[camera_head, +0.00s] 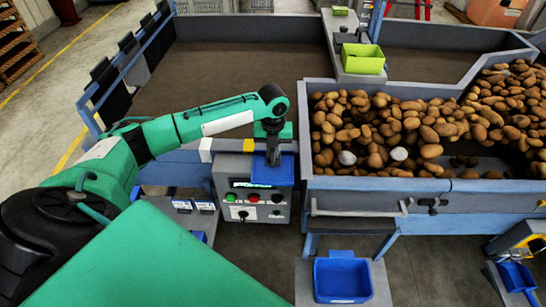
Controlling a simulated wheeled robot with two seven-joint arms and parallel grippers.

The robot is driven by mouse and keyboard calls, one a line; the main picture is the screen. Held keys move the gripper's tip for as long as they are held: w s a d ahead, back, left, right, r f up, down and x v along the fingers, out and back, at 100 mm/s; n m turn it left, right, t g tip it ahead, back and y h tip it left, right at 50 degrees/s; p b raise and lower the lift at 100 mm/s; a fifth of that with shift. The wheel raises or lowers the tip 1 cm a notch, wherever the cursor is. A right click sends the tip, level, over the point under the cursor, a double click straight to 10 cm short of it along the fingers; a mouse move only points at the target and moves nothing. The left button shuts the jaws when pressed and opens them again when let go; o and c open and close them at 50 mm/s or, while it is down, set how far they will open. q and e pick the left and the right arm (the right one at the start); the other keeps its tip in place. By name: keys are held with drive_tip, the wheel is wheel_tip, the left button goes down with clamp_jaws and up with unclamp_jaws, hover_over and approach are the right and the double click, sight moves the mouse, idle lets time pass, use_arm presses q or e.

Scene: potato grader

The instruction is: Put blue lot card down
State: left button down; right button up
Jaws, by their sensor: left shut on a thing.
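The blue lot card (277,174) is a flat blue piece in front of the upper part of the control box. My left arm comes in from the left and bends down at its wrist. My left gripper (272,156) points downward, shut on the card at its upper part. I cannot tell whether the card touches the control box or hangs just in front of it. My right gripper is not in view.
The grey control box (252,213) has buttons and a lit display. A potato bin (408,187) stands to the right, full of potatoes. A blue tray (342,277) sits low in front, and a lime-green bin (362,66) stands behind. The dark belt (225,75) is bare.

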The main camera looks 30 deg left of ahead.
use_arm(q)
wheel_tip(320, 180, down, 3)
drive_tip(key=shift+f+p, duration=0.15)
drive_tip(key=shift+p, duration=0.4)
drive_tip(key=shift+f, duration=0.5)
drive_tip(key=shift+f, duration=0.1)
drive_tip(key=c, duration=1.5)
unclamp_jaws()
wheel_tip(320, 180, up, 11)
drive_tip(key=b, duration=0.3)
drive_tip(key=shift+r, duration=0.65)
